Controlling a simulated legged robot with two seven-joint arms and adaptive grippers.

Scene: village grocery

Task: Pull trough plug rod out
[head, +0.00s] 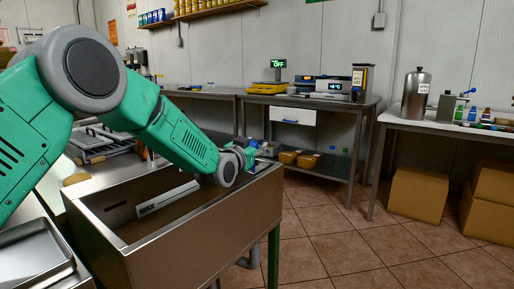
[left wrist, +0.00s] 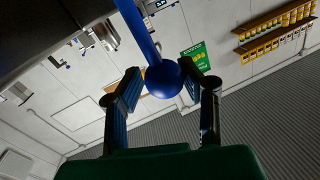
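The steel trough (head: 205,235) stands in the lower middle of the head view. My left arm reaches over it, and my left gripper (head: 245,158) is at its far right end. A small blue part (head: 254,149) shows by the gripper there. In the left wrist view a blue rod with a round blue ball end (left wrist: 164,78) comes in from the top. The ball sits between the two fingertips of my left gripper (left wrist: 162,75). I cannot tell whether the fingers press on it. The rod's other end is hidden. My right gripper is not in view.
A metal tray (head: 35,255) lies at the lower left. A table with a yellow scale (head: 268,88) and a drawer stands behind the trough. A side table (head: 450,125) holds a steel canister (head: 416,95), with cardboard boxes (head: 418,193) below.

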